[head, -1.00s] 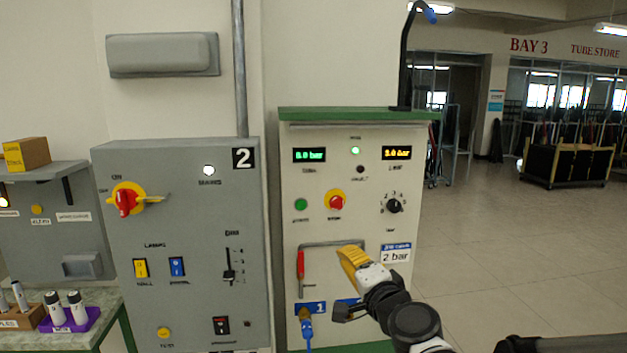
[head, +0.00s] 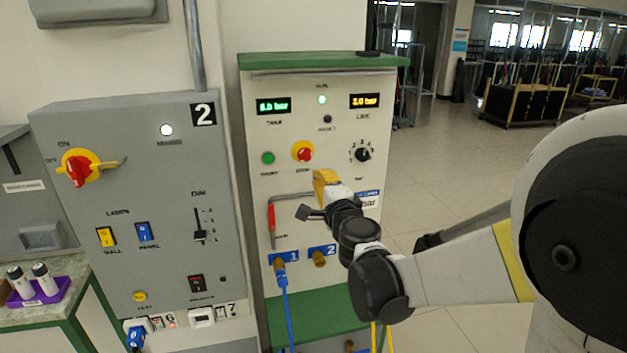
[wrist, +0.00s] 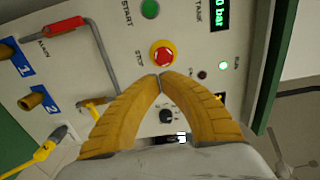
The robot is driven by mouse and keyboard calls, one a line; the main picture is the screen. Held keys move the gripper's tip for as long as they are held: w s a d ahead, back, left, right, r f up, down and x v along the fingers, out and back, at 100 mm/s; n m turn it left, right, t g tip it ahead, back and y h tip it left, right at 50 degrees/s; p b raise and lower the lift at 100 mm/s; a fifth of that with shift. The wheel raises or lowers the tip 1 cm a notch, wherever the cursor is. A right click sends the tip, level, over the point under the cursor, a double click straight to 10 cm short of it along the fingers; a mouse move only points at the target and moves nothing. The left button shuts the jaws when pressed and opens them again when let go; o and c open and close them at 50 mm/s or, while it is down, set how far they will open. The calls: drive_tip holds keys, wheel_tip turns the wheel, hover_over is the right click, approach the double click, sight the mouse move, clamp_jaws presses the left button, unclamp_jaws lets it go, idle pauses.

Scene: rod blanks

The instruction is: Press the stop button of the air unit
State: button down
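The air unit (head: 285,178) is a cream panel with a green top, right of a grey cabinet. Its stop button (head: 303,152) is a red mushroom head on a yellow ring, right of the green start button (head: 268,158). In the wrist view the stop button (wrist: 163,55) lies just beyond the fingertips, and the green start button (wrist: 150,9) is above it. My gripper (wrist: 160,77) has its two yellow fingers closed tip to tip with nothing seen between them. In the head view my gripper (head: 322,178) is just below and right of the stop button, apart from it.
A red-handled bar (head: 271,215) is left of my gripper. A selector knob (head: 362,154) is to the right. Blue-labelled ports (head: 320,255) are below, one with a blue hose (head: 285,300). The grey cabinet (head: 150,190) stands left; open floor is right.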

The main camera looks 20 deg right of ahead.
sight(307, 158)
drive_tip(key=w+b, duration=0.1)
drive_tip(key=w, duration=0.8)
drive_tip(key=shift+w+f, duration=0.1)
drive_tip(key=shift+w, duration=0.6)
drive_tip(key=shift+w, duration=0.85)
drive_tip(key=shift+a, duration=0.1)
